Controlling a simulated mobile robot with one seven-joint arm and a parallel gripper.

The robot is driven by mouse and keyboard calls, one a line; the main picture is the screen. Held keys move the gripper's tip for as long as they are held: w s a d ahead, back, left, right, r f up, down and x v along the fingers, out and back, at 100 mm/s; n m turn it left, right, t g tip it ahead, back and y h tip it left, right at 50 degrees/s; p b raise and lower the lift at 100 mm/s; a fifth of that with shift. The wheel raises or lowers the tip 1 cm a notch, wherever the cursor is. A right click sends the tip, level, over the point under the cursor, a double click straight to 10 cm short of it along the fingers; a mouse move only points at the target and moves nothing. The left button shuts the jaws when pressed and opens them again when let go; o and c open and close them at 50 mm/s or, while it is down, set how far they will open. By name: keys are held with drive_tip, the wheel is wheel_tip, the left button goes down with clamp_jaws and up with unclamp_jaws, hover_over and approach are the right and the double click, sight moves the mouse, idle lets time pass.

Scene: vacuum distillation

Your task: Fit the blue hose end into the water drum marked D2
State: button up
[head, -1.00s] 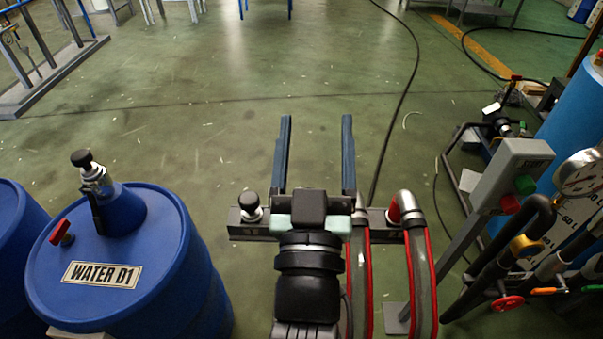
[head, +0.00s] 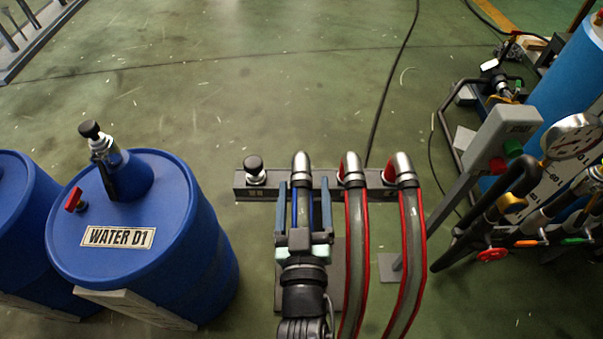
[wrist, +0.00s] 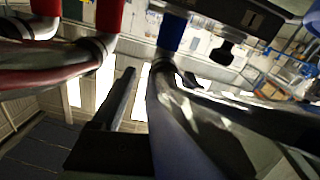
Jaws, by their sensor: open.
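The blue hose (head: 303,207) has a metal elbow end (head: 300,163) seated at the grey rack bar (head: 240,185). My gripper (head: 304,184) is open, its two fingers on either side of the hose below the elbow. Whether they touch it is unclear. In the wrist view, the blue end (wrist: 171,33) and the hose (wrist: 180,135) run close beside the dark finger (wrist: 120,98). No drum marked D2 is readable. One blue drum (head: 205,235) is labelled WATER D1, and another blue drum (head: 22,215) is cut off at the left edge, with no label seen.
Two red-striped hoses (head: 356,250) (head: 412,250) stand just right of my gripper on the same bar. A black knob (head: 254,166) sits at the bar's left. A control box (head: 500,140), gauge (head: 572,137) and pipes crowd the right. Open floor lies behind the bar.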

sight(301, 165)
drive_tip(key=shift+w+a, duration=0.15)
drive_tip(key=shift+w, duration=1.4)
drive_tip(key=shift+w+a, duration=0.1)
drive_tip(key=shift+w, duration=1.45)
drive_tip(key=shift+c, duration=0.4)
clamp_jaws()
drive_tip(key=shift+r, duration=0.1)
